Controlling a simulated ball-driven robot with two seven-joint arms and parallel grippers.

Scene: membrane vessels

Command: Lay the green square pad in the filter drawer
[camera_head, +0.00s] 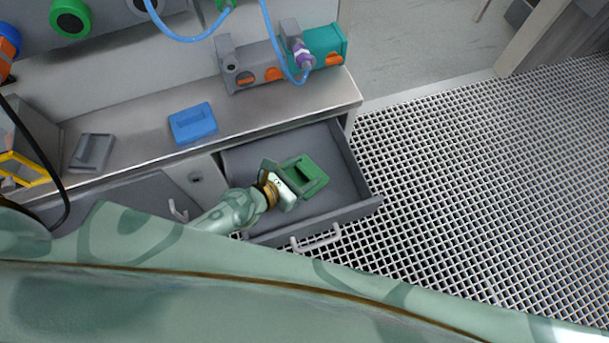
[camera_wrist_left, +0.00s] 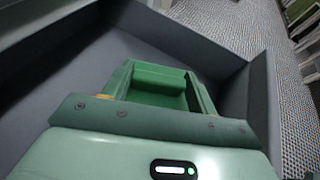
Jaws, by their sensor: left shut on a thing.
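The green square pad (camera_head: 306,176) is inside the open grey filter drawer (camera_head: 361,207), a little above or at its floor; I cannot tell which. My left gripper (camera_head: 289,184) reaches into the drawer from the left and is shut on the pad's near edge. In the left wrist view the pad (camera_wrist_left: 158,84) shows just beyond the gripper (camera_wrist_left: 152,100), with the drawer's walls (camera_wrist_left: 258,90) around it. The gripper hides the pad's near side. My right gripper is not in view.
A blue pad (camera_head: 193,123) and a grey pad (camera_head: 92,152) lie on the bench (camera_head: 140,125). A grey and teal pump unit (camera_head: 325,45) with a blue hose stands at the bench's back right. The drawer handle (camera_head: 316,240) faces front. Grating floor (camera_head: 470,170) lies open at right.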

